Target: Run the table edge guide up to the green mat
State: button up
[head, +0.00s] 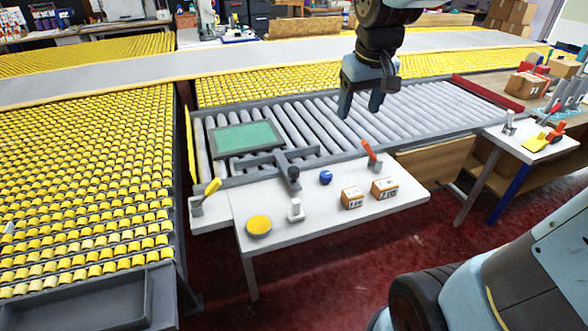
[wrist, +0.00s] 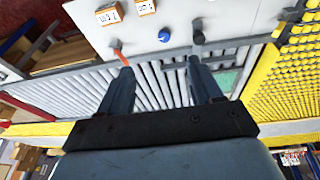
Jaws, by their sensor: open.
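The green mat (head: 248,137), in a dark frame, lies on the grey rollers at the left end of the conveyor. The table edge guide (head: 291,172) looks like a dark grey bar with an upright knob, at the table's back edge. Its bar runs along the near side of the mat; I cannot tell whether they touch. My gripper (head: 359,108) is open and empty above the rollers, to the right of both. In the wrist view, the guide's knob (wrist: 198,38) shows just beyond one finger, and the mat (wrist: 226,80) is partly hidden by that finger.
The white table holds a blue knob (head: 326,177), two small boxes (head: 352,198), a yellow disc (head: 258,226) and a white stand (head: 296,211). A red lever (head: 370,153) and a yellow lever (head: 208,190) stand at the conveyor's near rail. The rollers right of the mat are clear.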

jog(key=w+a+f+n+g, duration=0.2)
jog(key=w+a+f, duration=0.4)
jog(key=w, duration=0.1)
jog(key=n+g, duration=0.1)
send_over(294, 169)
notch_tip(294, 169, down, 8)
notch_tip(294, 169, down, 14)
jog(key=shift+r, duration=0.15)
grip_shut()
dwell(0.4)
